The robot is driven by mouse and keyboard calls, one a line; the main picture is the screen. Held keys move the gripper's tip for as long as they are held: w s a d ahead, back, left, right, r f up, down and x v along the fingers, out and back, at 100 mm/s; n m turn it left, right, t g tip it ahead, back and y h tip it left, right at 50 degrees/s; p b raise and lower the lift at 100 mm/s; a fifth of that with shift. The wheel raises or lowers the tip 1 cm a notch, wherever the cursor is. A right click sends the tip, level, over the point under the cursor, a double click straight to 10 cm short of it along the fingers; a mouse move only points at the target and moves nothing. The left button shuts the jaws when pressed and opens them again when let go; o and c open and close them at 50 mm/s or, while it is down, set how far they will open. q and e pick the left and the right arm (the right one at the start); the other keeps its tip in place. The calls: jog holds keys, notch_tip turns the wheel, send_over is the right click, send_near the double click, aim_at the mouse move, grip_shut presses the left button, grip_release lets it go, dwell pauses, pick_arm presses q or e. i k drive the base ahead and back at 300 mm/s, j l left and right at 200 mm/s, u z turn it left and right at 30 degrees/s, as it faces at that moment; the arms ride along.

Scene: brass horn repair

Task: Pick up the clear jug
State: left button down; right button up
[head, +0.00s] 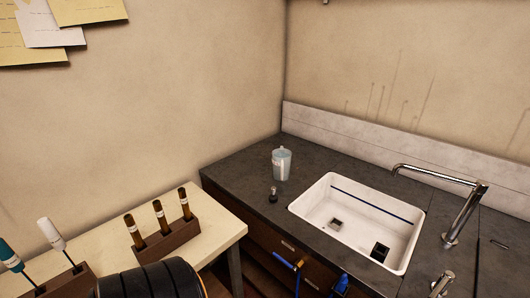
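The clear jug (282,165) stands upright on the dark countertop (245,172), near the back corner where the walls meet. It looks pale and bluish, with a handle on its upper side. It is left of and behind the white sink, and nothing touches it. Neither of my grippers can be made out in the head view.
The white sink (318,212) holds a small dark block (380,252). A chrome tap (463,212) arches over its right side. A small dark knob (273,195) stands in front of the jug. A pale bench (213,238) at left carries a brown rack (170,241) with brown vials.

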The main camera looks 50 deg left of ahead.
aim_at(282, 168)
jog(key=u, duration=1.55)
jog(key=i+l+z, duration=0.2)
jog(key=i+l, duration=0.35)
